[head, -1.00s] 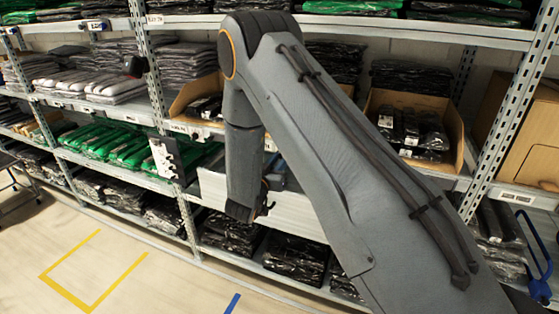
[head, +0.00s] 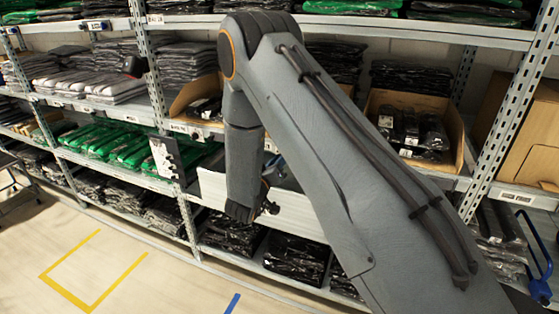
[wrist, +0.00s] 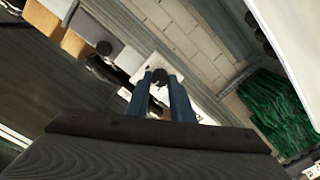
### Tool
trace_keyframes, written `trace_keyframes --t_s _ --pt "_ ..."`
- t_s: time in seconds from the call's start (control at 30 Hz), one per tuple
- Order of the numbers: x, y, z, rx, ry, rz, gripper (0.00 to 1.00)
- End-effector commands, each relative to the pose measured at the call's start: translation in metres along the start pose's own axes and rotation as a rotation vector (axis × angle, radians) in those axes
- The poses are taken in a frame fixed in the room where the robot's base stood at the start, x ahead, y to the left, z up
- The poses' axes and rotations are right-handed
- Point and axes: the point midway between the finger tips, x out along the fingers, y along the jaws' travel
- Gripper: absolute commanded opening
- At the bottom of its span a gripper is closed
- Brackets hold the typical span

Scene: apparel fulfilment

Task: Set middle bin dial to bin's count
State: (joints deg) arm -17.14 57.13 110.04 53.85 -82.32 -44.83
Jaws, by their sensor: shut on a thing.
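In the wrist view my gripper (wrist: 160,84) has its two blue-grey fingers closed around a small black knob (wrist: 159,76), which sits in front of a pale plate (wrist: 178,72). The knob looks like the dial; its pointer and any numbers are too small or hidden to read. In the head view my arm hides the middle of the shelf, so the middle bin and its contents cannot be made out. A cardboard bin (head: 455,123) with black packets shows to the right of the arm. Another cardboard bin (head: 183,97) shows to the left.
Metal shelving holds stacks of dark, grey and green bagged clothes (head: 125,146). A perforated upright (head: 517,112) stands at the right. A blue-handled item (head: 537,262) is at the lower right. The floor (head: 150,285) at the lower left is open, with yellow and blue tape marks.

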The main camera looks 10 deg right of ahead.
Motion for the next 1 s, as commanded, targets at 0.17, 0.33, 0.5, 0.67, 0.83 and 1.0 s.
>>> trace_keyframes --t_s 0.17,0.33,0.5,0.67,0.83,1.0 --pt "0.0001 -0.0002 -0.0007 -0.096 0.001 0.000 0.00" --pt "0.0001 -0.0003 -0.0007 -0.153 0.001 0.000 0.00" --pt "0.0001 -0.0004 -0.0007 -0.179 0.001 0.000 0.00" --pt "0.0001 -0.0005 -0.0008 -0.184 0.002 0.000 0.00" --pt "0.0001 -0.0005 -0.0008 -0.183 0.002 0.000 0.00" --pt "0.0001 -0.0005 -0.0008 -0.183 0.002 0.000 0.39"
